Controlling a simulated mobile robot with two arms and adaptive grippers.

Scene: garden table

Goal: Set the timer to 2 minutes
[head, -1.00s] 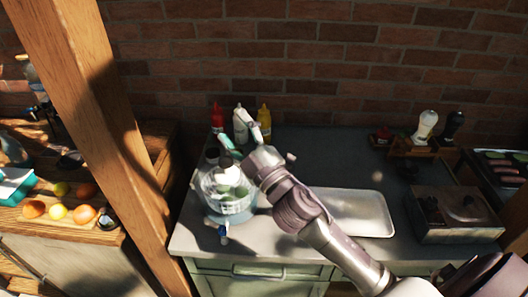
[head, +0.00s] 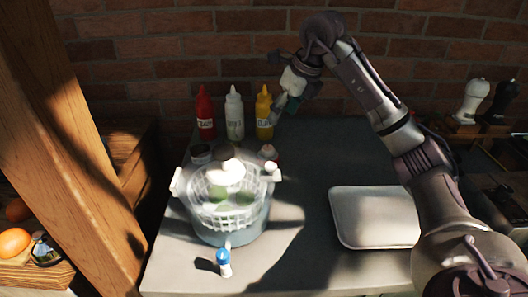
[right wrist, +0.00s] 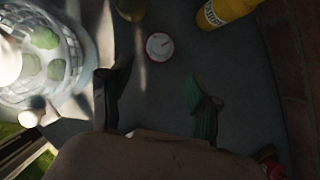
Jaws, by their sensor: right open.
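My right gripper (head: 283,104) is above and behind the timer, beside the yellow bottle in the picture. In the right wrist view the gripper (right wrist: 158,98) has its fingers apart, with bare counter between them and the timer beyond the tips, untouched. My left gripper is not in view.
Red (head: 205,112), white (head: 234,113) and yellow (head: 264,112) bottles stand by the brick wall. A small blue-and-white bottle (head: 224,262) is in front; a metal tray (head: 372,225) lies right.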

